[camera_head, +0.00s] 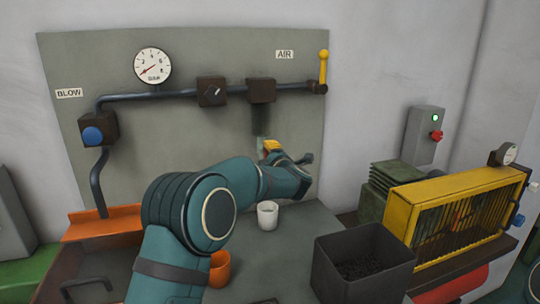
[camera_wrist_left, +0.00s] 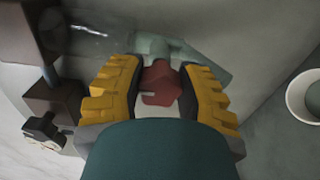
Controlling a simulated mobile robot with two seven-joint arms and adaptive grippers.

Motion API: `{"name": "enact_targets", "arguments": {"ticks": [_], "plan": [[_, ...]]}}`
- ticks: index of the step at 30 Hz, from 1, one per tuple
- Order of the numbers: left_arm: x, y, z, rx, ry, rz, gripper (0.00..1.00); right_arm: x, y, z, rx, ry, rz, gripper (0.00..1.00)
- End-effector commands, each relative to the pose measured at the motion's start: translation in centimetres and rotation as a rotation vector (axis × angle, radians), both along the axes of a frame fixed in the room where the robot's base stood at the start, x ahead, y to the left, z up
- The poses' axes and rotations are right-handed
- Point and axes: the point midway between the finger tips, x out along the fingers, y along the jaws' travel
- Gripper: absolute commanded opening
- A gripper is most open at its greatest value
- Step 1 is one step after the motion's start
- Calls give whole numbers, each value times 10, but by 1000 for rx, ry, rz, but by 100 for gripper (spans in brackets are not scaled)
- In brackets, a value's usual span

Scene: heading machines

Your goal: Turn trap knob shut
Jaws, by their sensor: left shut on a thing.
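The trap (camera_head: 260,122) hangs as a dark greenish bowl under a brown block (camera_head: 261,90) on the grey-green panel, below the AIR label. My left gripper (camera_head: 272,148) is at the bottom of the trap, and my wrist partly hides that area in the head view. In the left wrist view, a red knob (camera_wrist_left: 160,84) sits between the yellow-padded fingers of my left gripper (camera_wrist_left: 160,92), which is shut on it. The knob's turn angle cannot be told. My right gripper is not in view.
A white cup (camera_head: 267,216) stands on the bench below my wrist, with an orange cup (camera_head: 220,268) nearer. A dark bin (camera_head: 362,285) and a yellow guard (camera_head: 400,218) stand at right. A pipe with a gauge (camera_head: 152,65) and yellow lever (camera_head: 323,68) runs above.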

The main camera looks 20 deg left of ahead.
Motion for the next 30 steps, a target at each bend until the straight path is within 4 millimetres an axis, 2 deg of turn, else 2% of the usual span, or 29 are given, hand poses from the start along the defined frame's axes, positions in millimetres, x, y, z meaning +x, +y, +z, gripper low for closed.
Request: {"name": "enact_targets", "arguments": {"ticks": [12, 13, 15, 25, 30], "plan": [[0, 1, 1, -5, -5, 1, 0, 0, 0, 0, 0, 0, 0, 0], [0, 1, 1, -5, -5, 1, 48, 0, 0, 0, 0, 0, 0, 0], [0, 1, 1, -4, -4, 1, 71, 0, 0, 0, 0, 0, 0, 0], [-1, -1, 0, -4, -3, 0, 71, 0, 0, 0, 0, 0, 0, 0], [-13, -9, 1, -5, -3, -1, 71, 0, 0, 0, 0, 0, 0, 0]]}}
